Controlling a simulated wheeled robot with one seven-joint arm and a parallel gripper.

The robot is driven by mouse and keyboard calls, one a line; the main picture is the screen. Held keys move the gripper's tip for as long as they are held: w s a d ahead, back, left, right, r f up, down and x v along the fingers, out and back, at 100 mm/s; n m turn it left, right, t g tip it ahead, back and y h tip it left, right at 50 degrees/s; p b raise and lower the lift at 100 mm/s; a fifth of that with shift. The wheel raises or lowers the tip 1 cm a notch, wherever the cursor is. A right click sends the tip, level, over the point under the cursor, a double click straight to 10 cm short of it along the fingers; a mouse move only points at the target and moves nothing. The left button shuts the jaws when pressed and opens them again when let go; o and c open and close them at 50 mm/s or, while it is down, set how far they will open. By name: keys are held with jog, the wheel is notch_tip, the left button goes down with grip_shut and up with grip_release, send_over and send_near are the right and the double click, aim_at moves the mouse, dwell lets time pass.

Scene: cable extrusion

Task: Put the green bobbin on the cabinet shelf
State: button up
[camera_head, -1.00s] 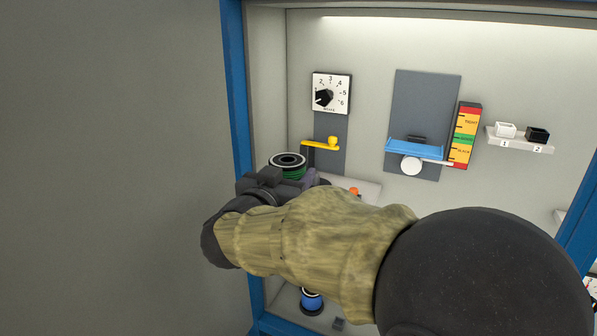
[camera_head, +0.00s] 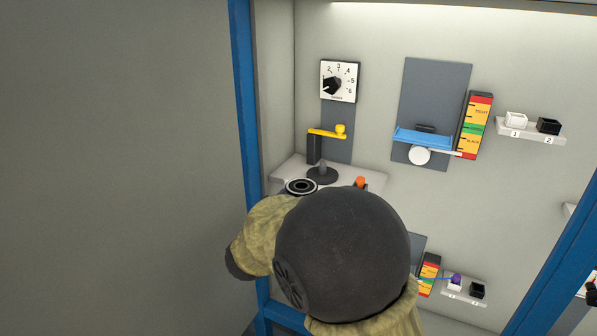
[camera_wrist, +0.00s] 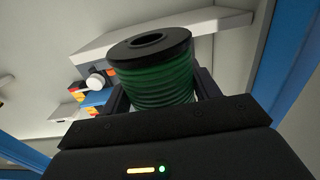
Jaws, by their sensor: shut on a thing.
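The green bobbin (camera_wrist: 158,82) has black flanges and green winding, and it sits between the two fingers of my gripper (camera_wrist: 163,92) in the wrist view. My gripper is shut on it. My arm hides the gripper and the rest of the bobbin there. The shelf also shows behind and above the bobbin in the wrist view (camera_wrist: 220,22). I cannot tell whether bobbin and shelf touch.
A dark round-based stand (camera_head: 322,173) and an orange knob (camera_head: 360,182) are on the shelf. A yellow lever (camera_head: 326,133) is above, below a numbered dial (camera_head: 338,82). The blue cabinet post (camera_head: 244,100) is close on the left. A lower shelf (camera_head: 460,290) is at bottom right.

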jog(key=d+f+n+y, duration=0.1)
jog(key=d+f, duration=0.3)
jog(key=f, duration=0.6)
jog(key=d+f+t+y, duration=0.1)
jog(key=d+f, duration=0.3)
jog(key=f, duration=0.6)
jog(key=d+f+n+y, duration=0.1)
jog(key=d+f, duration=0.3)
jog(key=f, duration=0.6)
jog(key=s+d+f+n+y, duration=0.2)
jog(key=s+d+f+y, duration=0.1)
jog(key=d+f, duration=0.4)
jog(key=shift+s+d+f+n+y, duration=0.2)
jog(key=shift+s+f+n+y, duration=0.15)
jog(key=shift+f+y, duration=0.25)
jog(key=shift+f, duration=0.1)
